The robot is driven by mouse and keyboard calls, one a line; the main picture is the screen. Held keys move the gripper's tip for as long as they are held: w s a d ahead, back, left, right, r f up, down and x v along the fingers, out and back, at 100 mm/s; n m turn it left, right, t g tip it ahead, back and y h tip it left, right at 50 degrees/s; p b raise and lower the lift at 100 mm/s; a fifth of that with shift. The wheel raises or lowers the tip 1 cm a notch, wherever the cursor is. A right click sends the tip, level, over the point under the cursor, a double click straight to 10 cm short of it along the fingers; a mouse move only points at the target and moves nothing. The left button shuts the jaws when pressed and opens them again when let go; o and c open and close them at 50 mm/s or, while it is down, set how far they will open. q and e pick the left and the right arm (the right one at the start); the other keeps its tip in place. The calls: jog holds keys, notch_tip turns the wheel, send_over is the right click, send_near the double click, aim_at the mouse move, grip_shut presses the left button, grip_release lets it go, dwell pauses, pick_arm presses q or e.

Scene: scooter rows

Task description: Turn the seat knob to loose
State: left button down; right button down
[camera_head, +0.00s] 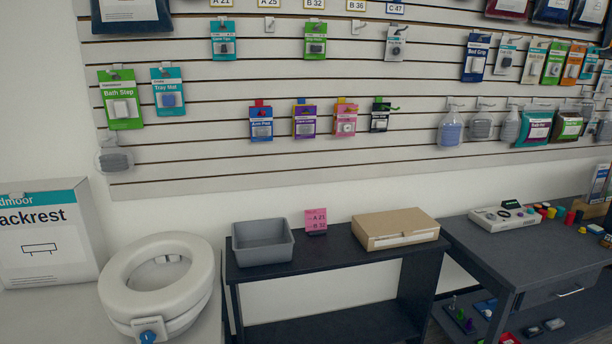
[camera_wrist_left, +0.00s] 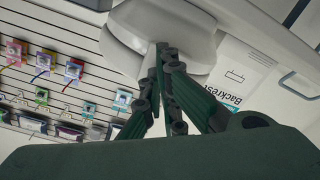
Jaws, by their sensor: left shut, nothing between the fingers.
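A white raised toilet seat (camera_head: 160,280) sits on a pale surface at the lower left of the head view. Its blue seat knob (camera_head: 149,335) is on a white mount at the seat's front, near the bottom edge; its exact setting is too small to read. In the left wrist view, my left gripper (camera_wrist_left: 164,50) is shut and empty, its dark green fingers meeting at the tips. The tips overlap the white seat (camera_wrist_left: 128,32) in that view; I cannot tell whether they touch it. The knob does not show there. My right gripper is not in view.
A Backrest box (camera_head: 42,238) stands left of the seat. To the right, a dark shelf table (camera_head: 335,248) holds a grey bin (camera_head: 262,243), a pink note (camera_head: 315,220) and a cardboard box (camera_head: 396,228). A slatted wall (camera_head: 350,80) with hanging packages is behind.

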pick_arm(q)
jog(key=shift+s, duration=0.15)
jog(key=n, duration=2.4)
send_near(148, 338)
notch_tip(148, 338, up, 3)
jog(key=w, duration=0.1)
jog(key=x, duration=0.6)
jog(key=shift+w+a+f, duration=0.1)
jog(key=shift+a+f, duration=0.1)
jog(key=shift+f, duration=0.05)
jog(key=shift+w, duration=0.2)
jog(key=shift+a+r, duration=0.1)
jog(key=shift+r, duration=0.25)
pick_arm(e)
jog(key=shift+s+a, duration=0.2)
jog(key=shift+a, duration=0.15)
